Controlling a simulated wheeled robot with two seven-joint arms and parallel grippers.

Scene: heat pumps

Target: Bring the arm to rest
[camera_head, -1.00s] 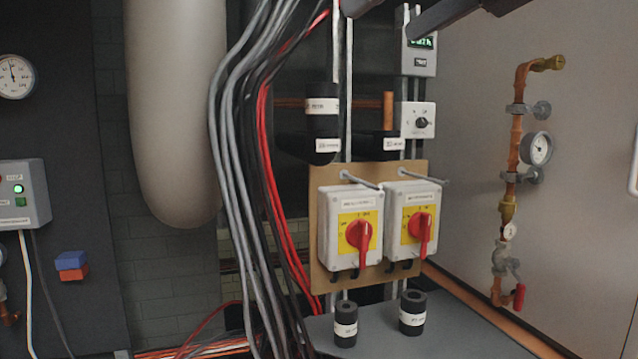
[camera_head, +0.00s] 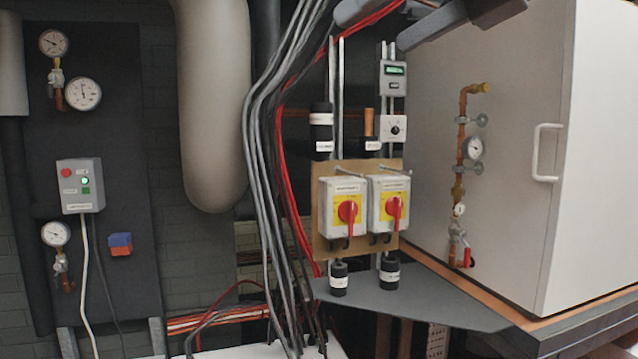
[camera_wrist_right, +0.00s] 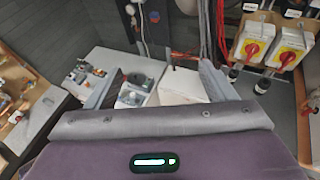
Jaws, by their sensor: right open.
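My right gripper (camera_head: 371,30) shows at the top of the head view, reaching in from the upper right. Its two grey fingers are apart, with nothing seen between them. In the right wrist view the fingers (camera_wrist_right: 158,82) are spread wide above a white surface lower down. Behind the fingers in the head view are cables and a small grey box with a green display (camera_head: 394,78). I cannot tell how far the fingers are from these. My left gripper is not in view.
Two red-yellow rotary switches (camera_head: 348,212) sit on a brown board. Grey, black and red cables (camera_head: 262,150) hang beside a thick pipe (camera_head: 215,110). A white cabinet (camera_head: 590,180) with a handle stands right. A dark panel (camera_head: 125,190) with gauges is left.

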